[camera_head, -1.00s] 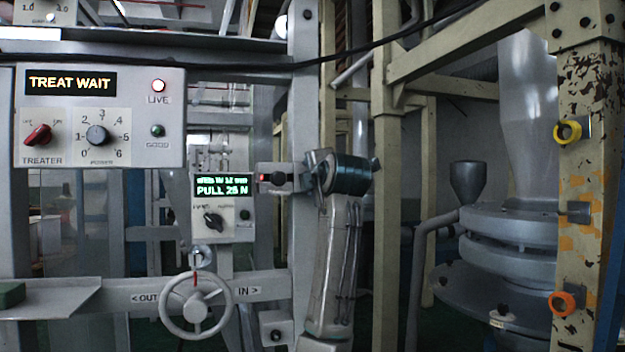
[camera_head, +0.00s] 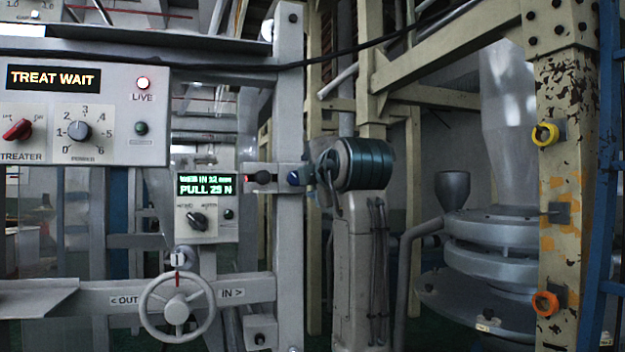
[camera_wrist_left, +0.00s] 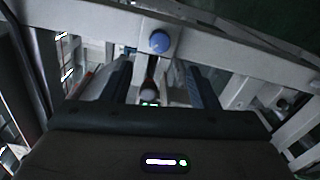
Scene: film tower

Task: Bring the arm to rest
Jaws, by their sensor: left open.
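My arm (camera_head: 358,240) stands upright right of the panels, with a teal joint (camera_head: 365,163) at its top. My left gripper (camera_wrist_left: 160,75) is open in the left wrist view, its two dark fingers apart with nothing held. Beyond and between the fingers is a dark-and-red knob with a pale end, and above it a blue round knob (camera_wrist_left: 159,41) on a grey beam. In the head view the blue knob (camera_head: 293,178) shows just left of the arm's wrist, which hides the fingers. My right gripper is not in view.
A bracket with a black knob (camera_head: 263,177) sticks out left of the arm. Panels read "TREAT WAIT" (camera_head: 53,77) and "PULL 25 N" (camera_head: 206,189). A handwheel (camera_head: 178,307) stands below. A cream frame post (camera_head: 566,190) and grey machine (camera_head: 505,260) stand right.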

